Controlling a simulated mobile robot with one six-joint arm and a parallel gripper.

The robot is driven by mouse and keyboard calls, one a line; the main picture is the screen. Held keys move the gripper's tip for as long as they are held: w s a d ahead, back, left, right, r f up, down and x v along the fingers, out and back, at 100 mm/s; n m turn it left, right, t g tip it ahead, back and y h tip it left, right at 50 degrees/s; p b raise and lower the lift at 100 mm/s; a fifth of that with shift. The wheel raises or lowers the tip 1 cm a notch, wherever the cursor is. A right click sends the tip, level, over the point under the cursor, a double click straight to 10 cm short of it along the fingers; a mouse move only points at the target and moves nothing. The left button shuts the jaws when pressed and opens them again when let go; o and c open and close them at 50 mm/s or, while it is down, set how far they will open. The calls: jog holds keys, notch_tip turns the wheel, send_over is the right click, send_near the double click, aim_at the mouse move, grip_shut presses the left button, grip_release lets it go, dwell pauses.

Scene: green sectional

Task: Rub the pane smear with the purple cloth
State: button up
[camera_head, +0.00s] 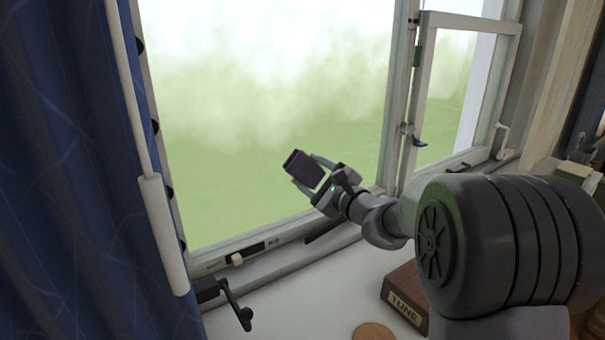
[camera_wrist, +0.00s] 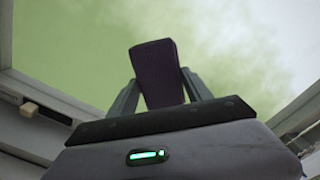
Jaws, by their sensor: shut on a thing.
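The purple cloth (camera_head: 303,168) is a dark folded block held between the fingers of my gripper (camera_head: 314,177), in front of the lower part of the window pane (camera_head: 250,110). In the wrist view the cloth (camera_wrist: 158,75) stands upright between the two grey fingers of my gripper (camera_wrist: 160,95), which are shut on it. The pane looks hazy, green below and white above, and I cannot pick out a distinct smear from this haze. I cannot tell whether the cloth touches the glass.
A blue curtain (camera_head: 70,200) and a white rod (camera_head: 163,235) stand at the left. A black crank handle (camera_head: 236,305) juts from the sill. An open casement (camera_head: 465,22) is at the right. A wooden box marked TUNE (camera_head: 404,309) and a round wooden disc (camera_head: 374,331) are on the sill.

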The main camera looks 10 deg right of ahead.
jog(key=shift+v, duration=0.85)
jog(key=shift+b+v, duration=0.65)
jog(key=shift+v, duration=0.9)
jog(key=shift+w, duration=0.1)
